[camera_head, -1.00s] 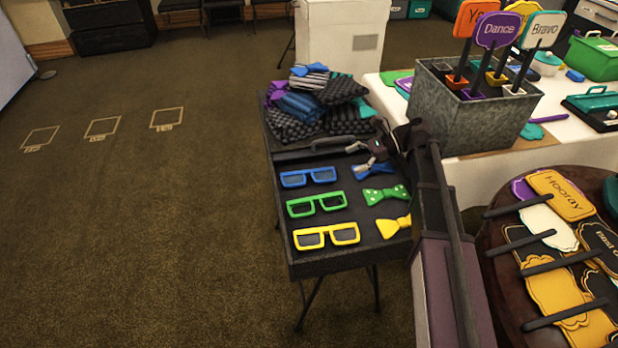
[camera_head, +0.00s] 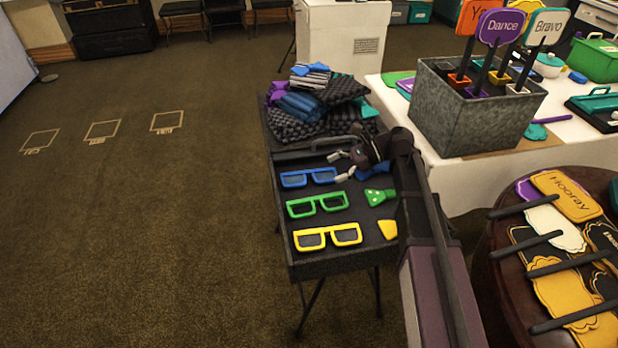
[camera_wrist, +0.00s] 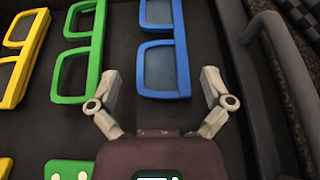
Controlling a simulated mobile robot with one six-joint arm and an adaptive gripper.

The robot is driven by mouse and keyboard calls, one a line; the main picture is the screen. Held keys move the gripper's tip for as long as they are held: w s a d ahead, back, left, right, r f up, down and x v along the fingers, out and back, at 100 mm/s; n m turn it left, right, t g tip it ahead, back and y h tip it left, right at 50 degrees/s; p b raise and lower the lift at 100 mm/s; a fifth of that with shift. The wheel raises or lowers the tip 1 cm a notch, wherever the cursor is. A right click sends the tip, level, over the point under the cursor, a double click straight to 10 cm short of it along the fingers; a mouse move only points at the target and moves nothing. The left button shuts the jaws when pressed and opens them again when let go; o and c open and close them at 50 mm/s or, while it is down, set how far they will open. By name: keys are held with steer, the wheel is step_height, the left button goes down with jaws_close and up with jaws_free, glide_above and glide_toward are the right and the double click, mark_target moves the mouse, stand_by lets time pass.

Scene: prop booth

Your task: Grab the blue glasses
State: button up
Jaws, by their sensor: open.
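The blue glasses (camera_head: 308,177) lie flat in the dark tray, at the back of a column of glasses. My gripper (camera_head: 337,167) is open just right of them in the head view. In the wrist view the blue glasses (camera_wrist: 182,68) run away from my gripper (camera_wrist: 158,78), with their near end between the two spread fingertips. No finger visibly touches them. The green glasses (camera_head: 317,204) lie in front of the blue ones, and the yellow glasses (camera_head: 328,237) lie in front of those.
A blue bow tie (camera_head: 372,172), a green bow tie (camera_head: 380,196) and a yellow bow tie (camera_head: 388,229) lie right of the glasses, partly hidden by my arm. Folded cloths (camera_head: 300,105) are heaped behind. A dark handle (camera_wrist: 262,32) stands close right of my gripper in the wrist view.

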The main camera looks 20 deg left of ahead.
mark_target(318, 176)
steer(key=shift+b+x, duration=0.8)
steer(key=shift+x, duration=1.45)
steer(key=c, duration=1)
